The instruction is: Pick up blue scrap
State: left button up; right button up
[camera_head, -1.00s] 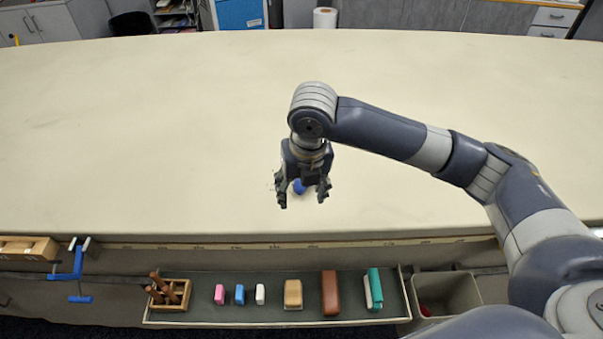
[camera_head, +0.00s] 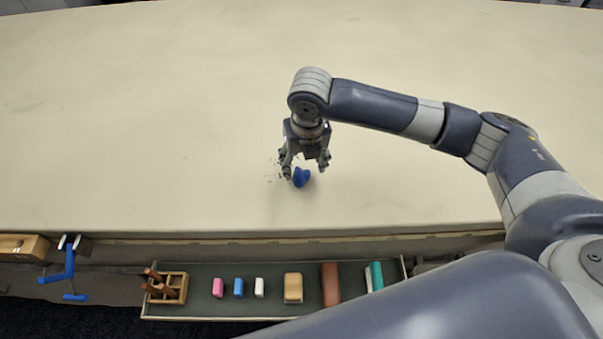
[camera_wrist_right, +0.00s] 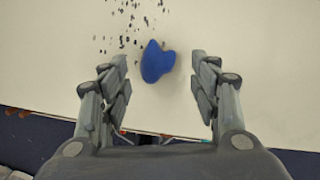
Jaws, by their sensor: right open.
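The blue scrap (camera_head: 301,178) lies on the cream cloth table (camera_head: 150,120), near its front edge. My right gripper (camera_head: 306,170) is open above it, with its fingers pointing down. In the right wrist view the blue scrap (camera_wrist_right: 157,61) shows whole, ahead of and between the two open fingertips (camera_wrist_right: 160,68), touching neither in that picture. My left gripper is not in view.
Small dark crumbs (camera_wrist_right: 128,25) lie beside the scrap. Along the front edge hangs a tray (camera_head: 205,283) with pink, blue and white blocks, brushes and a wooden holder (camera_head: 166,288). A blue clamp (camera_head: 66,268) is at the left. The rest of the tabletop is clear.

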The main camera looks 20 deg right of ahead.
aim_at(302, 173)
jog(key=f, duration=0.3)
jog(key=f+p, duration=0.1)
jog(key=shift+w+a+f, duration=0.15)
jog(key=shift+w, duration=0.15)
jog(key=shift+c, duration=0.6)
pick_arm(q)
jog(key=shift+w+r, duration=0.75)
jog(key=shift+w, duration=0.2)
pick_arm(e)
jog(key=c, duration=0.8)
jog(key=shift+o, duration=0.2)
